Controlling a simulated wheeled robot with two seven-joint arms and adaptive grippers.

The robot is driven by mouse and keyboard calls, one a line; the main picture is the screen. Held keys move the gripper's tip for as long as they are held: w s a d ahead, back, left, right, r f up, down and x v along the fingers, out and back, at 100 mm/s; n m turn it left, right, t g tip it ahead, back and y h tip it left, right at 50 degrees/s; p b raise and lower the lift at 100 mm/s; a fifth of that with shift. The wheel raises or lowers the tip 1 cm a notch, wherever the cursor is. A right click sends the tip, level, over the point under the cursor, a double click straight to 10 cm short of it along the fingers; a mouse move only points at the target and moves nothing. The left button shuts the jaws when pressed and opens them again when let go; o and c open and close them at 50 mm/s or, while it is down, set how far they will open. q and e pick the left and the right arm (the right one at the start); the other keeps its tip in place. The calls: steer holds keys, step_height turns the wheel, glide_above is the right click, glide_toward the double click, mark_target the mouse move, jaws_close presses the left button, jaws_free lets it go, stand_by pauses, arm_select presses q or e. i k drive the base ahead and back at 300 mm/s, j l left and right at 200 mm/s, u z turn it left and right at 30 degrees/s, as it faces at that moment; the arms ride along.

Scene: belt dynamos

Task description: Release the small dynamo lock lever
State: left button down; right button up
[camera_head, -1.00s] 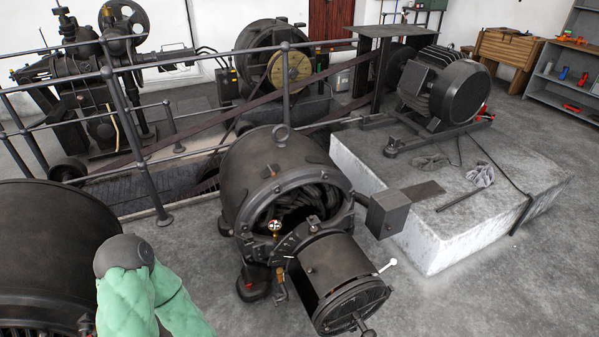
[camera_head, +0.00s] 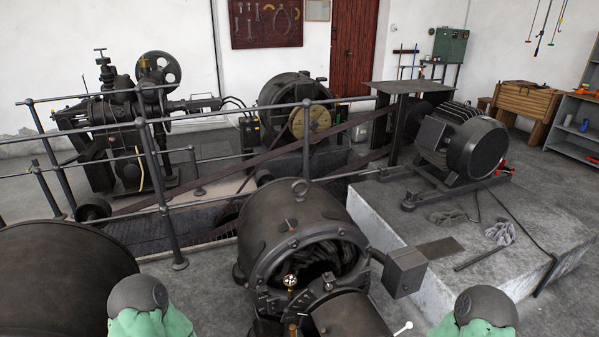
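The small dynamo (camera_head: 305,215) stands in the lower middle, a dark round housing with an open front showing windings. A dark cylinder (camera_head: 350,316) juts from its front and is cut off by the bottom edge. A short lever with a white ball end (camera_head: 404,327) sticks out right of this cylinder. I cannot tell for certain which is the lock lever. Only green-sleeved parts of my two arms show at the bottom; neither gripper is in view.
A larger dark machine (camera_head: 60,280) fills the lower left. Railings (camera_head: 160,190) and a belt pit lie behind the small dynamo. A concrete block (camera_head: 460,265) carrying a motor (camera_head: 470,140) stands at the right. A grey box (camera_head: 404,272) juts from the dynamo's right side.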

mark_target(246, 286)
steer(key=i+j+u, duration=0.1)
steer(key=i, duration=0.45)
steer(key=i+j+u, duration=0.1)
steer(key=i, duration=0.45)
steer(key=j, duration=0.1)
